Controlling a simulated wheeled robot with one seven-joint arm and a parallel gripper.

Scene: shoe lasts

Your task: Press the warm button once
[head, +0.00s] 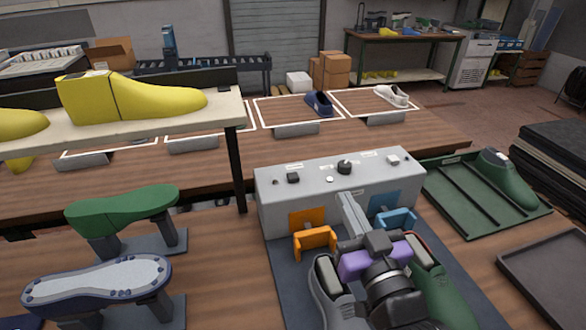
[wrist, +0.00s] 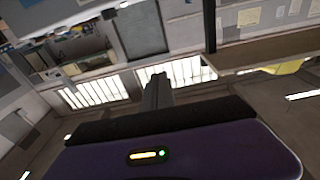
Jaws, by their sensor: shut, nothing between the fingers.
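A grey control box (head: 272,205) stands on the table. Its sloped top carries a black control at left (head: 293,178), a small white round button (head: 329,179), a black knob (head: 344,168) and a pale control at right (head: 392,161). The small labels are unreadable, so I cannot tell which one is the warm button. My gripper (head: 346,198) is shut and empty, with its grey fingers in front of the box's upper front edge. I cannot tell whether they touch it. In the wrist view the shut fingers (wrist: 158,88) point at the room; the box is not visible there.
An orange bracket (head: 315,238) and a blue bracket (head: 397,219) stand before the box. A grey shoe (head: 328,278) and a green one (head: 428,250) flank my wrist. A green tray (head: 452,190) lies right; a shelf with yellow lasts (head: 130,104) stands left.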

